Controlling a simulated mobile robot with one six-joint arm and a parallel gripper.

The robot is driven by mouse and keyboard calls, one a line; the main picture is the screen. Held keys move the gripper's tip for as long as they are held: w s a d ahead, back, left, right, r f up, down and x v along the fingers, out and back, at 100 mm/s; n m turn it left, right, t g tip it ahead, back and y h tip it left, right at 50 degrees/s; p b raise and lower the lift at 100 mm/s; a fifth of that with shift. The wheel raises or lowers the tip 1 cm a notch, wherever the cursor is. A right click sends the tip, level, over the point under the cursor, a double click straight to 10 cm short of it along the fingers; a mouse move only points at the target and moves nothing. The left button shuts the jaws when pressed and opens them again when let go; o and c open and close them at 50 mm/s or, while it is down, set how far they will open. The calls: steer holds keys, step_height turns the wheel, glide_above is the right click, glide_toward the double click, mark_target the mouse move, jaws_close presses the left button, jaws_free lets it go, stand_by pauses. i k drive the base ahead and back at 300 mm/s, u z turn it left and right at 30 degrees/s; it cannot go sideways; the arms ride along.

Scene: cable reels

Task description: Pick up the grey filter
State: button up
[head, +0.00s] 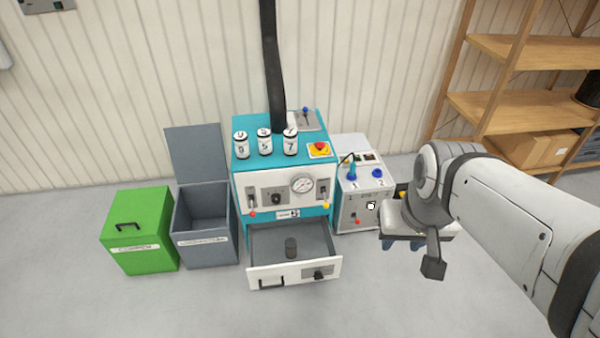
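A small dark grey cylinder, which looks like the grey filter (291,247), stands upright in the open drawer (262,273) at the bottom of the teal machine (240,170). My gripper (402,245) is to the right of the drawer, in front of the white box, with its blue fingertips pointing down. The fingertips show apart with nothing visible between them. The gripper is clear of the filter and the drawer. Part of the gripper is hidden behind my wrist.
Several numbered white canisters (264,142) and a red button (319,149) are on top of the machine. An open grey bin (206,250) and a closed green bin (140,250) stand left. A white box (352,213) stands right. The floor in front is clear.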

mark_target(290, 242)
steer(key=u, duration=0.05)
steer(key=i, duration=1)
steer(key=z, duration=0.05)
